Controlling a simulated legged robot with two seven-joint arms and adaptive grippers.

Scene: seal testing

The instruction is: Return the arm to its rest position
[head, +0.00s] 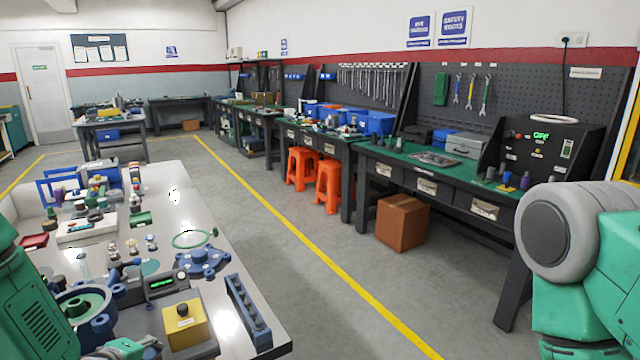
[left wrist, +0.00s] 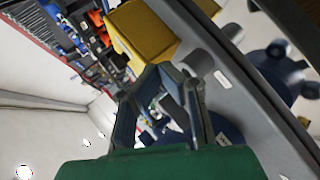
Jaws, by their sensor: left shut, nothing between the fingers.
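My left gripper (head: 146,346) shows only in part at the bottom left of the head view, low by the near end of the white table (head: 232,318). In the left wrist view its dark fingers (left wrist: 160,75) come together above the green palm, shut with nothing held. My green left arm fills the lower left corner of the head view. The yellow box (head: 186,324) is just right of the gripper and also shows beyond the fingers in the left wrist view (left wrist: 140,32). My right arm stands at the right edge; its gripper is out of view.
Near the gripper are a blue round housing (head: 85,305), a device with a green display (head: 160,284), a blue flanged part (head: 203,260) and a long dark blue block (head: 248,312). A green-topped workbench (head: 400,156) stands across the clear floor, with a cardboard box (head: 403,222) below.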

